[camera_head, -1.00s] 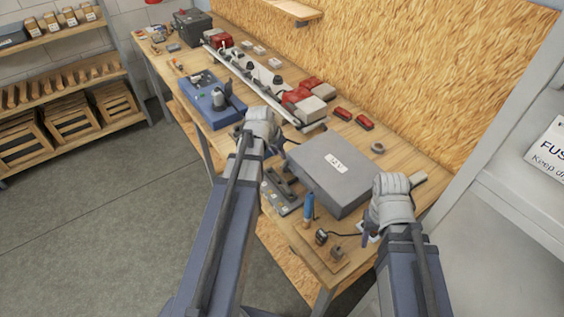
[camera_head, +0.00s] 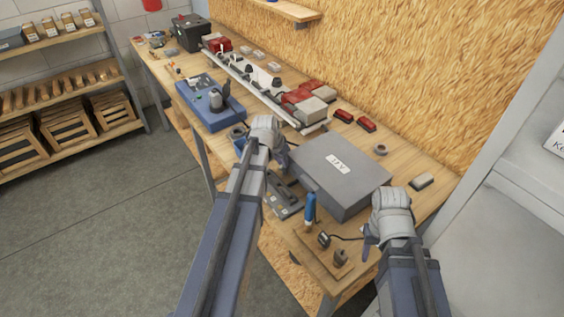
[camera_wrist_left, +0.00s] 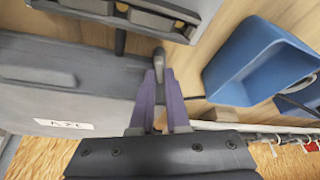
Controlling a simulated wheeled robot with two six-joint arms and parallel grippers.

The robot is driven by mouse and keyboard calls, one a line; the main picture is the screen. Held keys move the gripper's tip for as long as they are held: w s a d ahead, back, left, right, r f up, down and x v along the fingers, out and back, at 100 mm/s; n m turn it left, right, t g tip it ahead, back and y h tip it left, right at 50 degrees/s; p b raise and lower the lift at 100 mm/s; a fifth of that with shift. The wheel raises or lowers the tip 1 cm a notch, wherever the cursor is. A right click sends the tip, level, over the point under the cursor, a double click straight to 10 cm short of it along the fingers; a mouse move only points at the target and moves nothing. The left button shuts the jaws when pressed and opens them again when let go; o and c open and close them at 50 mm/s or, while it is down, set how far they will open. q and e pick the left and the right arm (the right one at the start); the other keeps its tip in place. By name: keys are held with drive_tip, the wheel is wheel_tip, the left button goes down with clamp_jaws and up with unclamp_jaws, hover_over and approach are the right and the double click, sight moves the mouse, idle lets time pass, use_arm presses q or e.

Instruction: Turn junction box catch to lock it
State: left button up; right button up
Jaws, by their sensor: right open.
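The grey junction box (camera_head: 341,172) lies flat on the bench with its lid down and a white label on top. The label and lid also show in the left wrist view (camera_wrist_left: 62,84). In the left wrist view a small grey catch (camera_wrist_left: 158,60) stands at the box's edge, in line with my left fingertips. My left gripper (camera_head: 284,162) is at the box's left corner; its two purple fingers (camera_wrist_left: 160,78) are close together on either side of the catch. Whether they press on it is unclear. My right gripper (camera_head: 368,243) is open and empty near the bench's front edge.
A blue-handled tool (camera_head: 310,208) stands at the box's front side, by a dark tray (camera_head: 284,201). A blue bin (camera_wrist_left: 253,62) is close to my left gripper. A rail with red and grey blocks (camera_head: 255,82) runs along the back.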

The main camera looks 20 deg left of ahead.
use_arm(q)
clamp_jaws()
drive_tip(key=shift+d+n+y, duration=0.1)
drive_tip(key=shift+n+y, duration=0.2)
drive_tip(key=shift+n, duration=0.5)
drive_tip(key=shift+o, duration=1.4)
unclamp_jaws()
drive_tip(key=p+v, duration=0.7)
drive_tip(key=v, duration=0.1)
use_arm(e)
wheel_tip(320, 180, up, 7)
